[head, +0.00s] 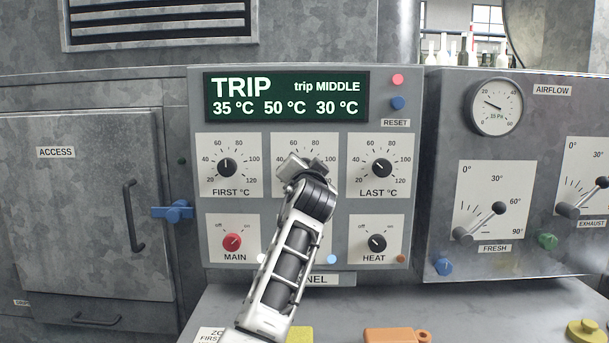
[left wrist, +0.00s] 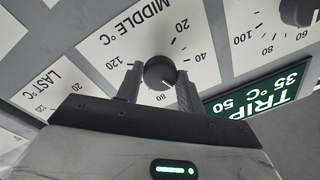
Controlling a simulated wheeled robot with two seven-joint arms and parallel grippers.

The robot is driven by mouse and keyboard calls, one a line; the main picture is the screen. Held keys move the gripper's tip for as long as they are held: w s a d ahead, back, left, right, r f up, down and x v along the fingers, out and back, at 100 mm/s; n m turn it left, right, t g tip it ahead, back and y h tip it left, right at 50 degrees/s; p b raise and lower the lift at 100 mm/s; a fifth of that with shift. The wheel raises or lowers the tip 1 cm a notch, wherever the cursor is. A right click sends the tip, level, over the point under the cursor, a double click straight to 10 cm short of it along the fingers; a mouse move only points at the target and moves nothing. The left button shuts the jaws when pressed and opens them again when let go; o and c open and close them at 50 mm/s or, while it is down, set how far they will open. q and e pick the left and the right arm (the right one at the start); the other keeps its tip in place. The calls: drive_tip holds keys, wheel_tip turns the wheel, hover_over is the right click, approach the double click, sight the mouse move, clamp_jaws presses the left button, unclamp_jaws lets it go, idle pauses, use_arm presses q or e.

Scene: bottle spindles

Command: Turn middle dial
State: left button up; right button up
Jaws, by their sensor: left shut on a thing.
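The middle dial (left wrist: 160,73) is a round black knob on a white scale plate marked MIDDLE °C. My left gripper (left wrist: 158,80) has one finger on each side of the knob and is shut on it. A white pointer mark on the knob faces roughly the 80 side. In the head view my left gripper (head: 297,167) and arm hide this dial; only the top of its scale plate (head: 308,139) shows. The green display (head: 286,97) reads TRIP, trip MIDDLE, 35 °C, 50 °C, 30 °C. My right gripper is not in view.
The FIRST dial (head: 226,167) and LAST dial (head: 382,168) flank the middle one. Below are the red MAIN knob (head: 232,242) and black HEAT knob (head: 377,243). The blue RESET button (head: 397,103) is at upper right. A blue latch (head: 174,211) sticks out at left.

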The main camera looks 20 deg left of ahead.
use_arm(q)
drive_tip(key=shift+f+n, duration=0.15)
drive_tip(key=shift+n, duration=0.25)
drive_tip(key=o, duration=1)
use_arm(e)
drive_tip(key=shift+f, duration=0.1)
use_arm(q)
drive_tip(key=b+v, duration=0.2)
drive_tip(key=v, duration=1.4)
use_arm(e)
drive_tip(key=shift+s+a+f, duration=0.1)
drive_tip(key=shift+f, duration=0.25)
